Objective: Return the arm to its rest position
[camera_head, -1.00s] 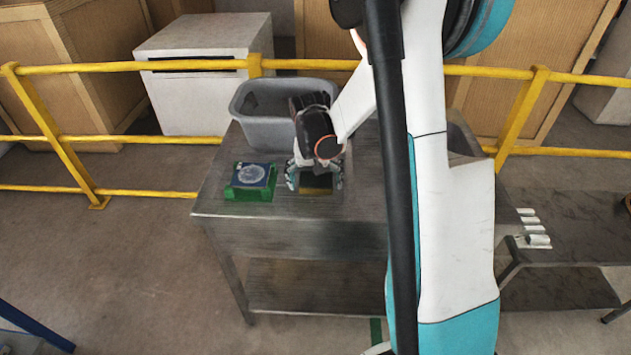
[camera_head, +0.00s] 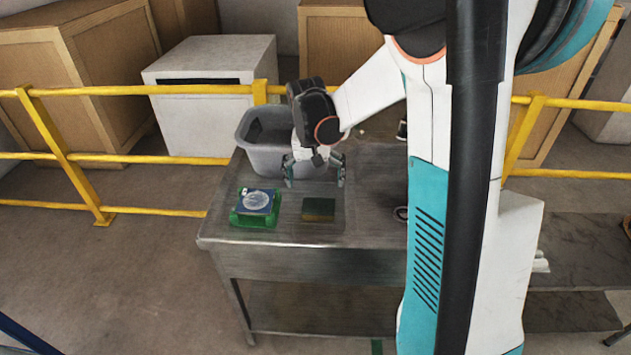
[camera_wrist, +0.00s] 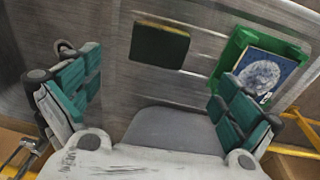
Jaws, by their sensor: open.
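My gripper (camera_head: 315,172) is open and empty above the metal table (camera_head: 300,262), just in front of the grey bin. Its two teal-padded fingers stand wide apart in the wrist view (camera_wrist: 160,105). A dark green-brown block (camera_head: 318,209) lies on the table in front of the gripper; it also shows in the wrist view (camera_wrist: 159,46). My arm comes down from the upper right and hides the right part of the table.
A green holder (camera_head: 252,217) with a blue tile (camera_head: 257,201) bearing a pale round pattern stands left of the block. The grey bin (camera_head: 262,160) stands at the table's back. A yellow railing (camera_head: 190,90) runs behind it. A lower dark table (camera_head: 580,245) is at the right.

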